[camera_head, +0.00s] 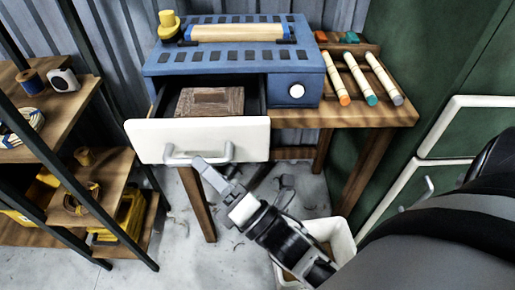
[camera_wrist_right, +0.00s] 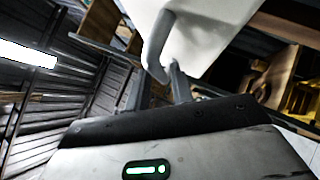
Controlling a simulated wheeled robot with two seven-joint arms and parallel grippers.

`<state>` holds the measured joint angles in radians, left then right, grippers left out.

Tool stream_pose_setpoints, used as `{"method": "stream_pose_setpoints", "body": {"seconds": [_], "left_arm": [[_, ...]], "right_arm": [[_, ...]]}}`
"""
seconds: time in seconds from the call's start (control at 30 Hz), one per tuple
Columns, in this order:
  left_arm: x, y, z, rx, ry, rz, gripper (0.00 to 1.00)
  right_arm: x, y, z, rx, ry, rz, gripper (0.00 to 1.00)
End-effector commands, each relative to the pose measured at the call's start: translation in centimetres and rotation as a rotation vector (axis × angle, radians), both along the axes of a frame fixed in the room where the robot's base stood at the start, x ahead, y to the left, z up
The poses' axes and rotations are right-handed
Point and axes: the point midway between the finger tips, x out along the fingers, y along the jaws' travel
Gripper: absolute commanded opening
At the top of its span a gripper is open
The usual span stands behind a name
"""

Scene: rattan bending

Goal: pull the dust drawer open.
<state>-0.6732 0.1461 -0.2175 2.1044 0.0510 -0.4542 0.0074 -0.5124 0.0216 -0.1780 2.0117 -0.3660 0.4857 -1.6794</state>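The dust drawer (camera_head: 200,138) stands pulled out of the blue machine (camera_head: 235,68), its white front facing me. A brown wooden block or box (camera_head: 210,102) shows inside it. The drawer's grey bar handle (camera_head: 197,158) is on the front; it also shows close up in the right wrist view (camera_wrist_right: 155,45). My right gripper (camera_head: 208,168) is at the handle, its fingertip region overlapping the bar. In the wrist view a finger (camera_wrist_right: 180,85) is against or just beside the handle's end; whether the fingers close around the bar is unclear. My left gripper is not in view.
A wooden table (camera_head: 370,112) carries the machine and several capped sticks (camera_head: 357,78). A white bin (camera_head: 342,240) stands on the floor below. Shelves (camera_head: 105,185) are at left, green cabinets (camera_head: 425,100) at right. Open floor lies before the drawer.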

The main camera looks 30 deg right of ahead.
Motion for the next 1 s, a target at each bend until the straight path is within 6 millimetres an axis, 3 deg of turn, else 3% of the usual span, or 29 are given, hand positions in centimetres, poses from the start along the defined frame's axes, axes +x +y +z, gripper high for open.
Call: {"method": "stream_pose_setpoints", "body": {"seconds": [0.3,0.5,0.7,1.0], "left_arm": [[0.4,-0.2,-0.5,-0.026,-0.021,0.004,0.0],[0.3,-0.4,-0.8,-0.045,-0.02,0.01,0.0],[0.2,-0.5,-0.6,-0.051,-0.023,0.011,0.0],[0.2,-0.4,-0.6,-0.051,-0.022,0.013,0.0]], "right_arm": [[-7.0,-2.3,-3.5,-0.001,0.008,-0.001,0.23],[-10.1,-3.4,-4.7,-0.001,0.007,-0.001,0.23],[-11.5,-3.9,-5.2,0.0,0.004,-0.001,0.23],[-11.6,-3.9,-5.2,0.0,0.003,-0.001,0.26]]}}
